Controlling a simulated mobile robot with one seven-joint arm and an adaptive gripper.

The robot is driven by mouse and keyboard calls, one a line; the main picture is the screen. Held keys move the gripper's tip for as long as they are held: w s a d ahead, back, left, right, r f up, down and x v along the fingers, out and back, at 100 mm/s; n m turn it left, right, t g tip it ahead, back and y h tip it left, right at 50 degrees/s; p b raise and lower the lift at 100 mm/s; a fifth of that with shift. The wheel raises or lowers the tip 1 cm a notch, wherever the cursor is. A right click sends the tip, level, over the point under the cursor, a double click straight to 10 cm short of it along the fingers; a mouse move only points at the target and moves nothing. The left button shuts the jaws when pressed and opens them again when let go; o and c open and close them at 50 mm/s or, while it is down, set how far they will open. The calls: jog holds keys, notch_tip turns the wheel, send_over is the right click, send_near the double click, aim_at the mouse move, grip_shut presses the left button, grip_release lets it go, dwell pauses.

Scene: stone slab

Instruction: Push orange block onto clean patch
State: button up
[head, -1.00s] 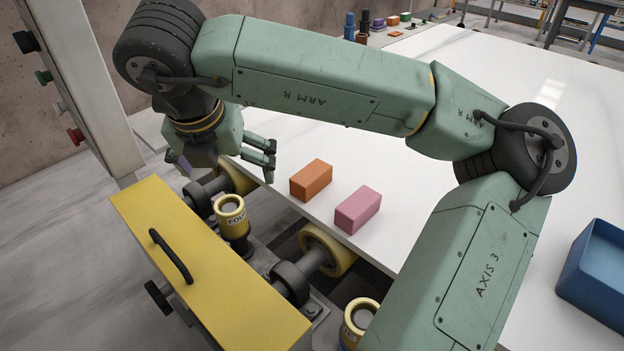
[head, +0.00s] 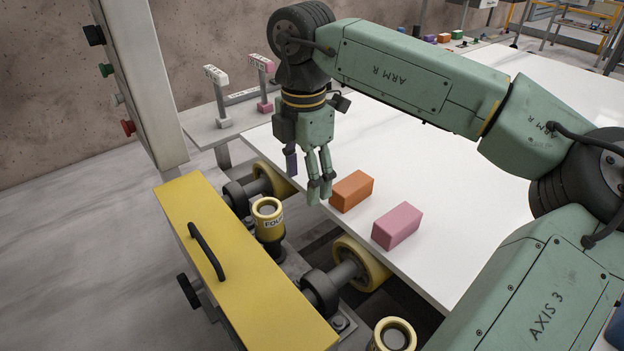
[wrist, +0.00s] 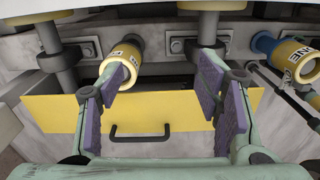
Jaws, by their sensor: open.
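The orange block (head: 352,191) lies on the white slab (head: 440,160) close to its near left edge. A pink block (head: 397,226) lies to its right and a little nearer. My gripper (head: 307,180) points down just left of the orange block, at the slab's edge. Its fingers are apart with nothing between them. I cannot tell whether a fingertip touches the block. In the wrist view my gripper's purple-padded fingers (wrist: 155,110) stand wide apart, and no block shows there. I cannot make out a distinct clean patch on the slab.
A yellow panel with a black handle (head: 240,265) and yellow rollers (head: 362,262) stand below the slab's near edge. Several small blocks (head: 444,38) sit beyond the far edge. Pink and white stands (head: 216,95) are behind my gripper. The slab's middle looks clear.

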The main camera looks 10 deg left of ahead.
aim_at(379, 181)
notch_tip(379, 181, down, 7)
jog(key=shift+f+p, duration=0.1)
jog(key=shift+p, duration=0.55)
jog(key=c, duration=0.5)
jog(key=shift+w+d+f+p, duration=0.2)
jog(key=shift+w+d+p, duration=0.2)
jog(key=shift+w+d, duration=0.15)
jog(key=shift+w+d+f+p, duration=0.15)
jog(key=shift+w+d+p, duration=0.2)
jog(key=shift+w+d, duration=0.15)
jog(key=c, duration=0.4)
jog(key=shift+w+d+f, duration=0.15)
jog(key=shift+w+d, duration=0.2)
grip_shut()
jog(key=w+d+b, duration=0.2)
jog(key=w+d, duration=1)
jog(key=shift+b, duration=0.4)
jog(key=shift+s, duration=0.1)
jog(key=shift+a, duration=0.15)
